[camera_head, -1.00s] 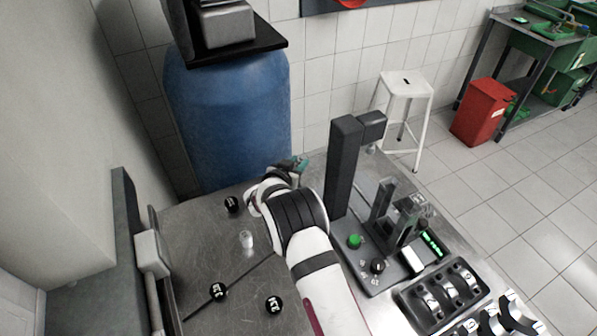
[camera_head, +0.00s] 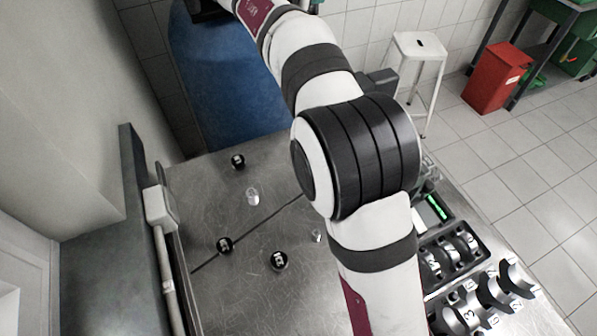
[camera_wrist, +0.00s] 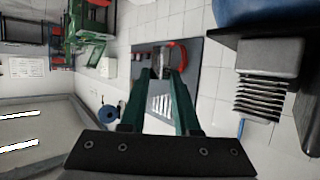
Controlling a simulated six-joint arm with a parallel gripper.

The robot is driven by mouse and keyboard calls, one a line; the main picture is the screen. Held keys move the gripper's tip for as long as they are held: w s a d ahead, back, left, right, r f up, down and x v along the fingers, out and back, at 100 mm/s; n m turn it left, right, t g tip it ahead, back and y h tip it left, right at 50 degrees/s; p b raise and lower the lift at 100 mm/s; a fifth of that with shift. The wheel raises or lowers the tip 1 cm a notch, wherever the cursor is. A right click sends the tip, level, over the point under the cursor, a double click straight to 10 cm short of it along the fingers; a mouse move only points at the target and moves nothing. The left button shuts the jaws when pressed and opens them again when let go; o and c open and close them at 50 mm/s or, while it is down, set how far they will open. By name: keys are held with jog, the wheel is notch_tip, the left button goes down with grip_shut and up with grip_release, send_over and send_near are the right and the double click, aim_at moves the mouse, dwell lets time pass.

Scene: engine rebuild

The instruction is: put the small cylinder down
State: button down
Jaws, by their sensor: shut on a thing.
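My gripper (camera_wrist: 159,76) shows in the wrist view, with two dark green fingers closed on a small grey piece (camera_wrist: 160,60) at their tips. I take this piece for the small cylinder, though its shape is hard to make out. The gripper is raised and faces the wall and floor, with no table surface right beneath the fingertips. In the head view the gripper is out of sight beyond the top edge. Two small pale cylindrical pieces stand on the metal table (camera_head: 215,190): one at left (camera_head: 252,196), one beside my arm (camera_head: 317,236).
Black knobs with white marks stand on the table at the back (camera_head: 238,161), left (camera_head: 224,245) and front (camera_head: 279,260). A black tray of curved metal parts (camera_head: 450,250) is at right. A blue drum (camera_head: 225,90) stands behind. Bare table lies between the knobs.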

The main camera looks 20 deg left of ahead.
jog(key=s+d+m+g+h, duration=0.1)
jog(key=s+d+m+h, duration=0.1)
jog(key=s+d, duration=0.7)
jog(key=s+d+m+h, duration=0.2)
jog(key=s+d, duration=0.5)
jog(key=s, duration=0.5)
notch_tip(320, 180, down, 26)
jog(key=a+f, duration=0.2)
jog(key=a, duration=0.1)
jog(key=s+a+f, duration=0.1)
jog(key=a+f, duration=0.2)
jog(key=a, duration=0.1)
jog(key=a+f, duration=0.2)
jog(key=a, duration=0.1)
jog(key=shift+s+a+f, duration=0.15)
jog(key=shift+a, duration=0.25)
jog(key=f, duration=0.4)
jog(key=shift+a+f, duration=0.1)
jog(key=shift+a, duration=0.1)
jog(key=shift+f, duration=0.1)
jog(key=c, duration=0.6)
grip_release()
jog(key=shift+c, duration=0.2)
